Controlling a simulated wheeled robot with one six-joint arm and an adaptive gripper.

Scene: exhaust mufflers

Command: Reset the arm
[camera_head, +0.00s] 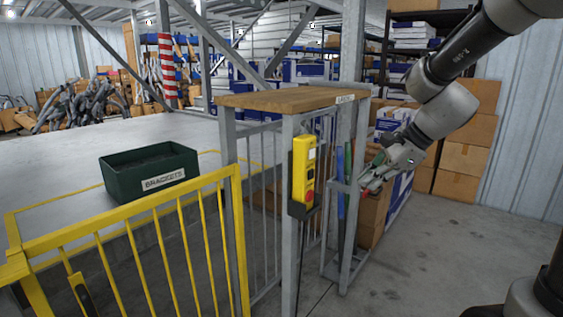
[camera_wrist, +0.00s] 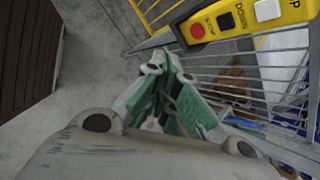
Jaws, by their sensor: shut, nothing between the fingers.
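My arm reaches in from the upper right in the head view. My gripper (camera_head: 372,182) hangs beside the right side of a grey metal frame, right of the yellow control box (camera_head: 304,168). In the wrist view my gripper (camera_wrist: 160,65) has its fingertips together with nothing between them. The control box (camera_wrist: 243,17) shows there at the upper right, with red STOP, black DOWN and white UP buttons. The fingers appear apart from the buttons.
A wood-topped stand (camera_head: 290,99) and yellow railing (camera_head: 150,220) stand close by. A green BRACKETS bin (camera_head: 125,177) sits on the grey platform. Stacked cardboard boxes (camera_head: 466,158) line the right wall. The floor (camera_head: 440,240) at the right is mostly clear.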

